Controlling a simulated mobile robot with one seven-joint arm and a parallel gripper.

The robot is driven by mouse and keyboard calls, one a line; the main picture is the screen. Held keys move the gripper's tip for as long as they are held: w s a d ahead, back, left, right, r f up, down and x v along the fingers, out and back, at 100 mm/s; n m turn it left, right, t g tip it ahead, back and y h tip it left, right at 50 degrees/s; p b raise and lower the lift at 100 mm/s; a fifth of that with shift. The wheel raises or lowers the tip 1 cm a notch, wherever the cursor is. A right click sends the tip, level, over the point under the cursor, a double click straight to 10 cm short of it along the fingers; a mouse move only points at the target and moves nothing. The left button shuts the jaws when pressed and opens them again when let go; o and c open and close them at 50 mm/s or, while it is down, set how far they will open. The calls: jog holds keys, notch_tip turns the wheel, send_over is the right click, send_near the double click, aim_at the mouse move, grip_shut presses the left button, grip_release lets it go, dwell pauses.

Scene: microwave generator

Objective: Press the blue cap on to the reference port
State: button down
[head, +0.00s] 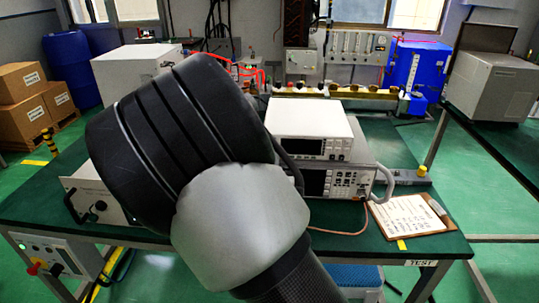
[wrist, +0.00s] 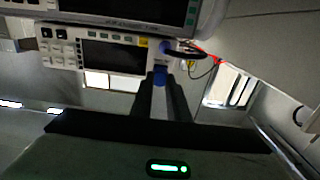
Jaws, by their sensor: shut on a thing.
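In the wrist view, which looks upside down, my gripper (wrist: 160,82) reaches toward an instrument front with its two dark fingers close together. It is shut on a small blue cap (wrist: 159,73) at the fingertips. The reference port cannot be made out clearly. A second blue piece (wrist: 169,46) shows on the panel edge just beyond the cap, beside a dark cable. I cannot tell whether the cap touches the panel. In the head view my own arm hides the gripper and the cap.
Two stacked instruments, the upper one (head: 309,130) and the lower one (head: 350,182), stand on the green-topped bench (head: 400,150). A pale cable loops at their right side. A clipboard (head: 408,215) lies at the bench's right front. A grey box (head: 497,85) sits on another bench.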

jog(key=shift+w, duration=0.3)
jog(key=c, duration=1.6)
grip_release()
jog(key=shift+s, duration=0.1)
jog(key=s+p, duration=0.3)
jog(key=s, duration=0.2)
jog(key=s+p, duration=0.4)
jog(key=s, duration=0.2)
jog(key=s+p, duration=0.3)
jog(key=s, duration=0.3)
jog(key=shift+s+a+p, duration=0.1)
jog(key=shift+a+p, duration=0.2)
